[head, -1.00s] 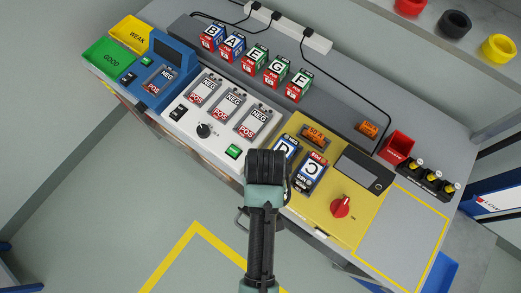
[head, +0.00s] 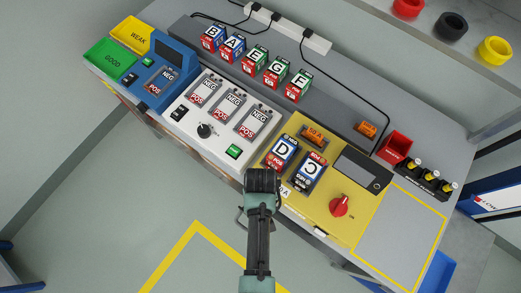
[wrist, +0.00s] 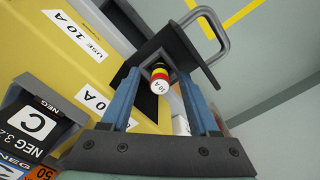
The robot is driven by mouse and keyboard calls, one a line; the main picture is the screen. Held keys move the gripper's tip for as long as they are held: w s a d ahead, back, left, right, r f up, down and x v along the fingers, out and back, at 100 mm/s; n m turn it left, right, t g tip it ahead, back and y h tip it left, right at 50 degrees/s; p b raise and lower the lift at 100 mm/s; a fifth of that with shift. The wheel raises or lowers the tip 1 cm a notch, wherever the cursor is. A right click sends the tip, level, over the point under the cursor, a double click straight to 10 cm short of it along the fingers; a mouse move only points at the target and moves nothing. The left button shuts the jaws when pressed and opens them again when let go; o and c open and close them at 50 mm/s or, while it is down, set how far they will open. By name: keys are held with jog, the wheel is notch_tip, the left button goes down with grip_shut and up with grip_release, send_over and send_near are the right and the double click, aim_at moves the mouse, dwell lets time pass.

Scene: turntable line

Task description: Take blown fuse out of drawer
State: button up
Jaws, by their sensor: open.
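In the wrist view, the fuse (wrist: 160,83) has a white end marked 10 A and red and yellow bands. It stands at the opened drawer (wrist: 150,45), a dark piece with a grey handle (wrist: 222,35). My gripper (wrist: 163,95) is open, with one blue finger on each side of the fuse in the picture. I cannot tell whether either finger touches it. In the head view, my gripper (head: 263,182) is at the front edge of the yellow station (head: 315,215), and the arm hides the fuse. The drawer handle (head: 240,217) shows beside my arm.
Batteries D (head: 281,151) and C (head: 308,172) sit on the yellow station near my gripper. A red knob (head: 340,206) is to their right. A red bin (head: 396,147) and a black rack (head: 427,180) of yellow-topped fuses stand farther right. Floor in front is clear.

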grip_shut()
dwell(0.3)
jog(key=shift+r, duration=0.1)
